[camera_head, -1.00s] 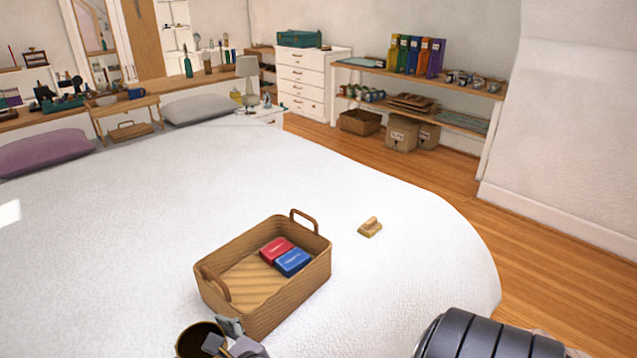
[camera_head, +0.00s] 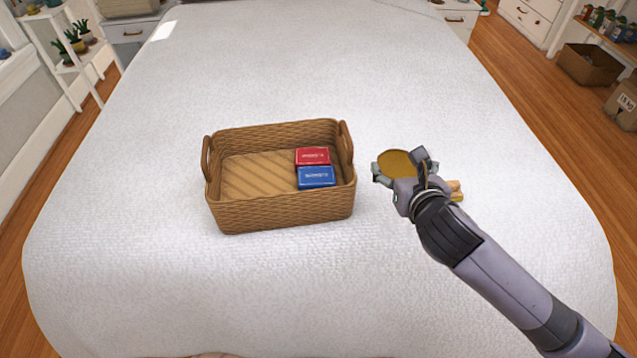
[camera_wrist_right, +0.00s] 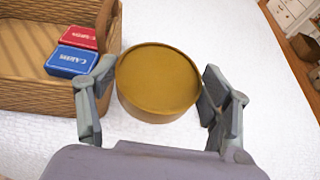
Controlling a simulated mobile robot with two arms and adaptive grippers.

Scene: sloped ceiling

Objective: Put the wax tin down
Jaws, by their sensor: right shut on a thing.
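The wax tin (camera_head: 397,163) is a round, shallow, brownish-gold tin. My right gripper (camera_head: 399,173) is shut on it and holds it over the white bed, just right of the basket. The right wrist view shows the tin (camera_wrist_right: 158,78) between the two fingers of the gripper (camera_wrist_right: 154,92), with its round top facing the camera. How high the tin is above the bed is hard to tell. My left gripper is not in view.
A wicker basket (camera_head: 280,217) with two handles stands on the bed (camera_head: 130,200). A red card box (camera_head: 313,156) and a blue card box (camera_head: 317,177) lie in its right part. A small wooden-handled brush (camera_head: 456,190) is partly hidden behind my right gripper. The surrounding bed is clear.

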